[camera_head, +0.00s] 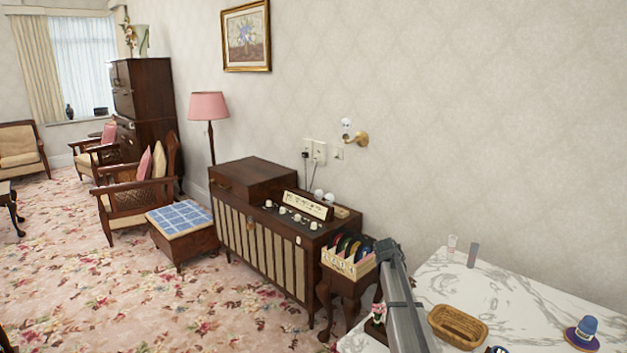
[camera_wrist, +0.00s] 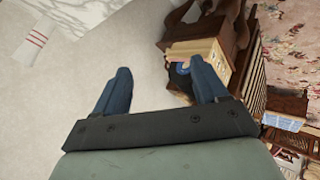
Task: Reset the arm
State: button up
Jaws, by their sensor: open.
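My gripper (camera_wrist: 160,84) shows in the wrist view as two dark blue fingers standing well apart. Nothing is between the fingertips, and pale wall lies behind them. In the head view, my grey arm rises from the bottom edge in front of the marble table's left end, its far end near the record box. I cannot make out the fingers there.
The marble-topped table (camera_head: 519,293) holds a wicker basket (camera_head: 441,333), a blue hat-shaped item (camera_head: 584,331), a clear glass (camera_head: 451,243) and a grey cylinder (camera_head: 473,256). Carpet is open at left.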

jog(key=a+f+n+t+y, duration=0.2)
jog(key=a+n, duration=0.2)
jog(key=a, duration=0.9)
jog(key=a+f+n+t+y, duration=0.15)
jog(key=a+n, duration=0.25)
jog(key=a, duration=0.8)
jog(key=s+a+f+n+g, duration=0.1)
jog(key=s+a+f, duration=0.6)
jog(key=f, duration=0.4)
jog(key=s+d+f+m+g+h, duration=0.15)
jog(key=s+d+f, duration=0.25)
jog(key=s+f, duration=0.45)
jog(key=s+d+f+m+g, duration=0.25)
jog(key=s+d+f, duration=0.35)
jog(key=s, duration=0.4)
jog(key=s+d+f+m+g+h, duration=0.1)
jog(key=s+d+f+m+g, duration=0.15)
jog(key=s+f, duration=0.7)
jog(key=s+d+f+m+g+y, duration=0.1)
jog(key=s+d+m+g, duration=0.1)
jog(key=s, duration=1)
jog(key=s+d+f+m+g+y, duration=0.1)
jog(key=s+g, duration=0.4)
jog(key=s, duration=0.7)
jog(key=s+d+f+m+g, duration=0.1)
jog(key=s+d+m+g, duration=0.2)
jog(key=s, duration=0.9)
jog(key=shift+s+d+g+y, duration=0.3)
jog(key=shift+d+y, duration=0.1)
jog(key=shift+d, duration=0.75)
